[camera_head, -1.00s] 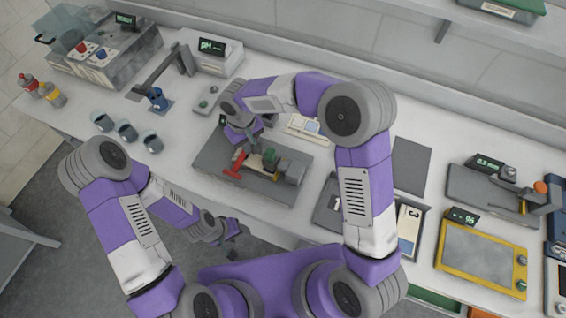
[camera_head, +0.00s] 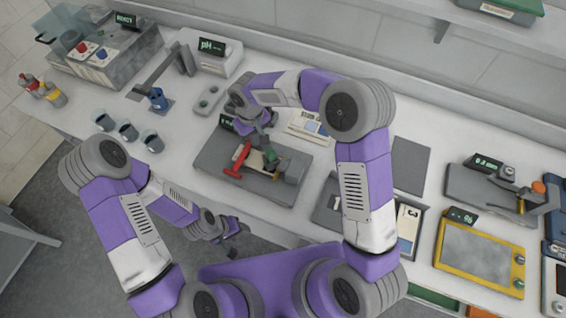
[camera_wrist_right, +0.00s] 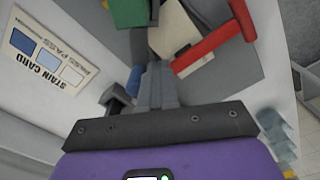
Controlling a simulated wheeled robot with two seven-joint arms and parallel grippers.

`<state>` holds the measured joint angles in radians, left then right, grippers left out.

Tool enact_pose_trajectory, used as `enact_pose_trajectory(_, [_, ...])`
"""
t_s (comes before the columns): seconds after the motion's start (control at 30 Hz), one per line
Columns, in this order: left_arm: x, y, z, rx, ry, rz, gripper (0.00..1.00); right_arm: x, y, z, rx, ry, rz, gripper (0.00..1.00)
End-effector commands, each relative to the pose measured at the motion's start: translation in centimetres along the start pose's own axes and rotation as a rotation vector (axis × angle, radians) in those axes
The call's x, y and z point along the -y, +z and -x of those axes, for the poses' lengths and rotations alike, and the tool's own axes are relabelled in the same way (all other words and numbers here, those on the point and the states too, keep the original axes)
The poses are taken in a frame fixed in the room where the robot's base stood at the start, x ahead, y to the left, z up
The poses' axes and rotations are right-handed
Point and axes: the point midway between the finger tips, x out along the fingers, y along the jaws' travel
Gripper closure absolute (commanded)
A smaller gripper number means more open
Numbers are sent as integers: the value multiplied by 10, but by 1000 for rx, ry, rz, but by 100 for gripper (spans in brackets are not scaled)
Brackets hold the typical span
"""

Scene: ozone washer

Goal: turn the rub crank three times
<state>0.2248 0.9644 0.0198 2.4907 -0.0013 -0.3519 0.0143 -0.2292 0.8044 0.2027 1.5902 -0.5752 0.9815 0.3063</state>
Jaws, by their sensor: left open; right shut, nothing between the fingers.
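The rub device (camera_head: 215,160) is a grey base plate in the middle of the table. It carries a red T-shaped bar (camera_head: 237,163), a green block (camera_head: 271,156) and a pale strip between them. I cannot tell for sure which part is the crank. My right gripper (camera_head: 264,138) is shut and empty, above the back of the device. In the right wrist view its fingers (camera_wrist_right: 157,75) point between the green block (camera_wrist_right: 128,12) and the red bar (camera_wrist_right: 208,50); a blue part (camera_wrist_right: 133,80) shows beside them. My left gripper (camera_head: 236,240) is open and empty, low before the table's front edge.
A stain card (camera_head: 308,126) lies behind the device; it also shows in the right wrist view (camera_wrist_right: 50,58). A pH meter (camera_head: 208,55) stands at the back. Several cups (camera_head: 128,131) stand at the left. A yellow-framed tray (camera_head: 480,258) lies at the right.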

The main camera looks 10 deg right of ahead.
Motion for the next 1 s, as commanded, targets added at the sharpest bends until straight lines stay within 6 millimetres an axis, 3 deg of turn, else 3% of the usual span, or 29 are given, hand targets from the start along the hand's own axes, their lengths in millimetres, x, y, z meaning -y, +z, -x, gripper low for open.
enact_pose_trajectory(0.13, [-1,0,3,0,0,0,45,-12,-2,1,-1,0,-3,100])
enact_pose_trajectory(0.47, [-1,0,3,0,0,0,45,-13,-2,1,-1,0,-1,100])
enact_pose_trajectory(0.8, [-2,0,4,0,0,0,45,-35,4,1,-1,0,-2,100])
enact_pose_trajectory(1.0, [-2,0,4,0,0,0,45,-36,4,1,-1,0,-1,100])
